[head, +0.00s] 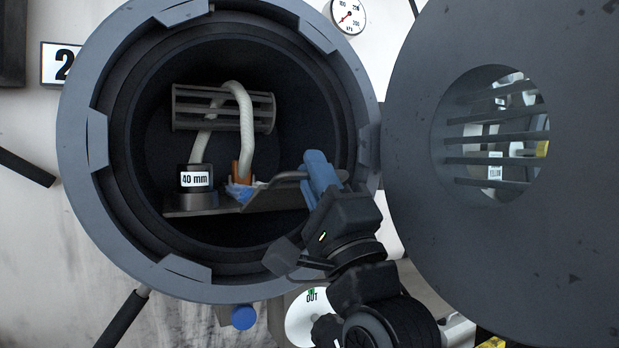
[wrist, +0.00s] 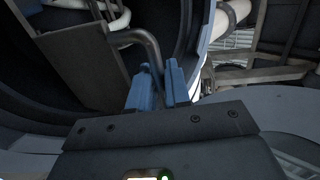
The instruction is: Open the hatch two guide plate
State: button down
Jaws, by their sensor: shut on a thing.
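Hatch two's round opening (head: 88,215) fills the left and middle of the head view, with its dark door (head: 420,215) swung out to the right. Inside, the grey guide plate (head: 275,200) sits low and tilted; it also shows in the wrist view (wrist: 82,65). Its bent bar handle (head: 288,176) reaches toward the right rim. My gripper (head: 320,176) is at the right inner side of the opening. In the wrist view its blue fingers (wrist: 159,88) are shut on the handle (wrist: 148,42). The grip itself is partly hidden by the fingers.
A pale rope (head: 245,120) loops over a slotted grey cylinder (head: 190,108) inside. A black block labelled 40 mm (head: 195,199), an orange piece (head: 238,172) and blue cloth (head: 240,192) sit low. The hatch rim and door stand close around my arm.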

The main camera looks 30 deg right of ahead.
jog(key=shift+s+f, duration=0.25)
jog(key=shift+f, duration=0.6)
jog(key=c, duration=1.3)
grip_release()
jog(key=shift+o, duration=0.2)
jog(key=shift+s+f, duration=0.1)
jog(key=v, duration=0.7)
jog(key=shift+s+f, duration=0.2)
jog(key=shift+s, duration=0.05)
